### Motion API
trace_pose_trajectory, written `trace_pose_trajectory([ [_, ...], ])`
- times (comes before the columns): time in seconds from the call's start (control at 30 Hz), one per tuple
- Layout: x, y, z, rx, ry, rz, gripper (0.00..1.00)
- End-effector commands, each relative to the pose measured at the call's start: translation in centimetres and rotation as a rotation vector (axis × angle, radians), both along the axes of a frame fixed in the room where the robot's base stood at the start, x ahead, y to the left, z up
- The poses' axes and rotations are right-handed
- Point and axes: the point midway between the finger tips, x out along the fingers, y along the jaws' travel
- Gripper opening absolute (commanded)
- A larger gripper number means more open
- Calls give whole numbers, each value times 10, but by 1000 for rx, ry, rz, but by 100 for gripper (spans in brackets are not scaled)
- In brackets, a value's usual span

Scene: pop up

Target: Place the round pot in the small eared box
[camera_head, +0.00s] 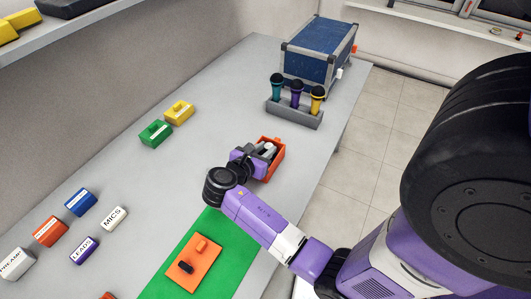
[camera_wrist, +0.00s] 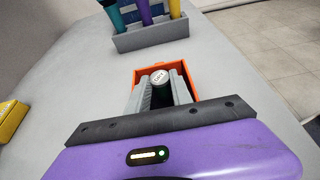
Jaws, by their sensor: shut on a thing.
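My gripper (camera_head: 264,150) is over the small orange box (camera_head: 277,168) on the grey table in the head view. In the wrist view my two grey fingers (camera_wrist: 160,93) are shut on the round pot (camera_wrist: 159,78), a dark pot with a pale lettered lid. The orange box's rim (camera_wrist: 183,70) shows behind and beside the fingers in the wrist view. The pot is within the box's outline there. My gripper hides the near side of the box, and I cannot tell whether the pot touches its floor.
A grey rack (camera_head: 294,115) with teal, purple and yellow microphones stands behind the box, before a blue case (camera_head: 319,52). A green mat (camera_head: 232,265) bears an orange plate (camera_head: 193,262). Green (camera_head: 155,134) and yellow (camera_head: 179,112) blocks lie left. The table between is clear.

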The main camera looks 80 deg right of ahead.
Motion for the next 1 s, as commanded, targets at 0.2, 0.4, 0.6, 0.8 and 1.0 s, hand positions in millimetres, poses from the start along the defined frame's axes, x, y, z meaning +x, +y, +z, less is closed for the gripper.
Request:
trace_pose_trajectory([
  [0.2, 0, 0, -14, 0, -1, -1, 0],
  [0.4, 0, 0, -14, 0, -1, -1, 0],
  [0.6, 0, 0, -16, 0, -1, 0, 36],
  [0.8, 0, 0, -16, 0, -1, 0, 36],
  [1.0, 2, 4, -12, 0, -1, 2, 36],
])
